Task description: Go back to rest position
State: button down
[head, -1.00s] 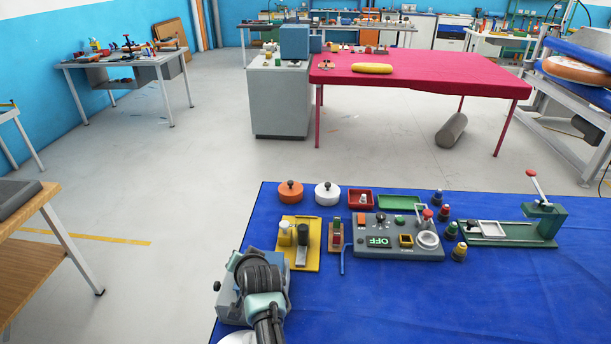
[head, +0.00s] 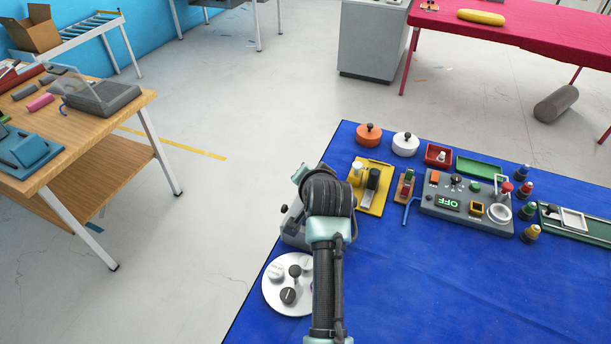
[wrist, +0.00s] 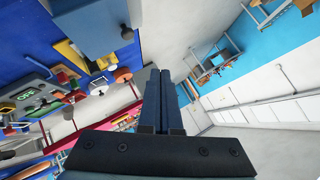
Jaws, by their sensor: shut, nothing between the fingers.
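My gripper (wrist: 162,100) shows in the wrist view with its two dark fingers together and nothing between them. It is raised, with the room floor and walls beyond it. In the head view my arm stands over the left part of the blue table (head: 450,285) and hides my gripper. A grey-blue device (head: 294,228) sits partly hidden behind the arm. A white round plate with dark knobs (head: 276,290) lies left of the arm.
A control panel reading OFF (head: 462,222), a yellow plate (head: 382,202), orange (head: 369,138) and white (head: 405,147) round pots stand at the table's back. A wooden bench (head: 120,150) is at the left. The blue table's front is clear.

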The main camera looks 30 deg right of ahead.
jog(key=shift+s+a+r, duration=0.4)
jog(key=shift+a+r, duration=0.05)
jog(key=shift+r, duration=0.15)
jog(key=shift+s+a+r, duration=0.4)
jog(key=shift+r, duration=0.2)
jog(key=a+r+n+t+b, duration=0.25)
jog(key=a+r+t, duration=0.3)
jog(key=r, duration=0.85)
jog(key=a+r+n+t+b, duration=0.1)
jog(key=a+r+n+t, duration=0.45)
jog(key=r, duration=0.75)
jog(key=s+a+r+n+t+y+b, duration=0.1)
jog(key=s+a+r+n+t+y, duration=0.1)
jog(key=s+a+r, duration=0.4)
jog(key=s+a+r+n+t+y+b, duration=0.1)
jog(key=s+a+r+n+t, duration=0.2)
jog(key=s+a+r, duration=0.4)
jog(key=s+r+t, duration=0.1)
jog(key=s+r, duration=0.2)
jog(key=r, duration=0.2)
jog(key=shift+s+a+t+y, duration=0.2)
jog(key=shift+a+t+y, duration=0.1)
jog(key=shift+t+y, duration=0.1)
